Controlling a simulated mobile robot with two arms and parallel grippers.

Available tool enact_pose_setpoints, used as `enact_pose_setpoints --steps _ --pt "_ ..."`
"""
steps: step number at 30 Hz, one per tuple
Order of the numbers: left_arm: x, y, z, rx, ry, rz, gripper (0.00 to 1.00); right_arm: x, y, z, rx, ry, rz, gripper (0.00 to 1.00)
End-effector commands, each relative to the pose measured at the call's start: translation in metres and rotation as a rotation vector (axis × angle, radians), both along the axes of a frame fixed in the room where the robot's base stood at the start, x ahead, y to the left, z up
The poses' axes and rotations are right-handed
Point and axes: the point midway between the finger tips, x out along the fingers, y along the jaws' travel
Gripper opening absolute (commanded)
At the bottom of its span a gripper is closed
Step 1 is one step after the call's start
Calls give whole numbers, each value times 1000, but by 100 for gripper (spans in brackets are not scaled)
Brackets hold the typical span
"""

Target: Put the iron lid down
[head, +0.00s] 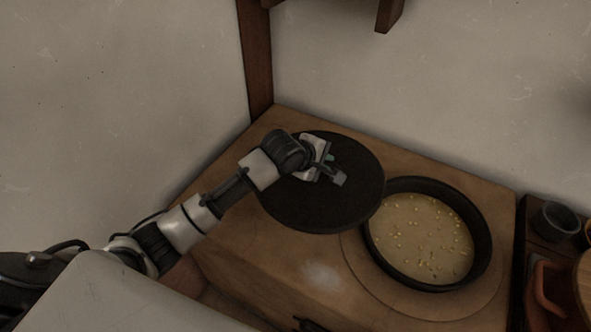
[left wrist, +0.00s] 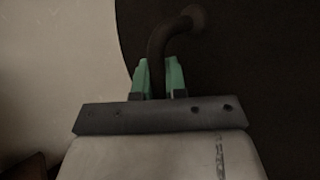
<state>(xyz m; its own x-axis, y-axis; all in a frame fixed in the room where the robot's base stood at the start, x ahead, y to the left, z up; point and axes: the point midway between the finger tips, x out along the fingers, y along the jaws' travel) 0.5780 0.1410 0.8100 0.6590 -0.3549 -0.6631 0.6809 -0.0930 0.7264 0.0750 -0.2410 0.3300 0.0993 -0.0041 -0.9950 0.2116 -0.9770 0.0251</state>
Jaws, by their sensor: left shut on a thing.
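The iron lid (head: 330,205) is a flat, round, dark disc in the head view, to the left of the pan and over the wooden top. My left gripper (head: 337,174) is over the lid's middle. In the left wrist view the green fingertips (left wrist: 160,78) of my left gripper are closed around the lid's curved dark handle (left wrist: 168,35), and the lid's dark face (left wrist: 250,70) fills the right side. I cannot tell whether the lid touches the wooden top. My right gripper is not in view.
A round black pan (head: 482,240) with pale, grain-flecked contents stands on a round patch of the wooden top (head: 225,225), close to the lid's right edge. A small dark cup (head: 556,221) and an orange-handled thing (head: 541,285) are at the far right. Walls rise behind the top.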

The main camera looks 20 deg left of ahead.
Motion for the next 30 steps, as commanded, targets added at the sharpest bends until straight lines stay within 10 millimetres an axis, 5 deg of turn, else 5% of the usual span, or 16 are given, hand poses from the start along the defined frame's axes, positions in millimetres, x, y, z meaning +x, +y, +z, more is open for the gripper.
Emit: enact_pose_setpoints --steps 15,30 --pt "-28 85 -50 2 -8 2 0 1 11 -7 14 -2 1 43" --pt "-35 104 -78 -2 -9 0 0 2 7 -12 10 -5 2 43"
